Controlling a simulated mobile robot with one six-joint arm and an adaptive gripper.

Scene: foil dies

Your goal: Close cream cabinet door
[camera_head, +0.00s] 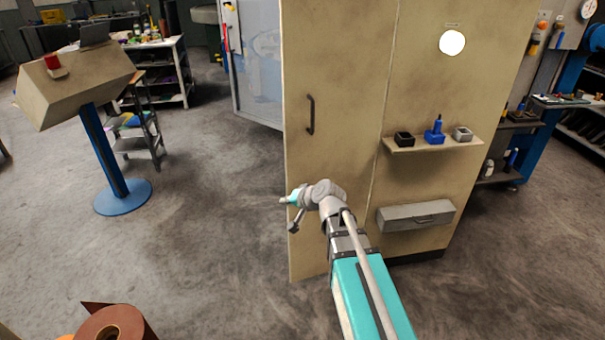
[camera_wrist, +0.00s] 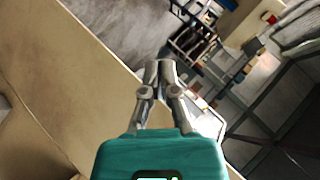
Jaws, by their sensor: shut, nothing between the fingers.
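The cream cabinet door (camera_head: 330,60) is the tall left panel of the cream cabinet (camera_head: 425,85). It has a dark vertical handle (camera_head: 310,115). How far the door stands open is hard to tell from the head view. My gripper (camera_head: 283,200) is at the door's free left edge, low down, below the handle, with its fingers pointing left past the edge. In the wrist view my gripper (camera_wrist: 160,66) is shut and empty, beside a broad cream panel (camera_wrist: 75,90) whose edge runs diagonally. Whether it touches the panel cannot be told.
A shelf (camera_head: 430,144) with small blocks and a grey drawer box (camera_head: 416,216) stick out from the cabinet front. A box on a blue post (camera_head: 102,150) and a grey cart (camera_head: 138,135) stand left. Open floor (camera_head: 215,220) lies left of the door. A brown roll (camera_head: 112,325) is at lower left.

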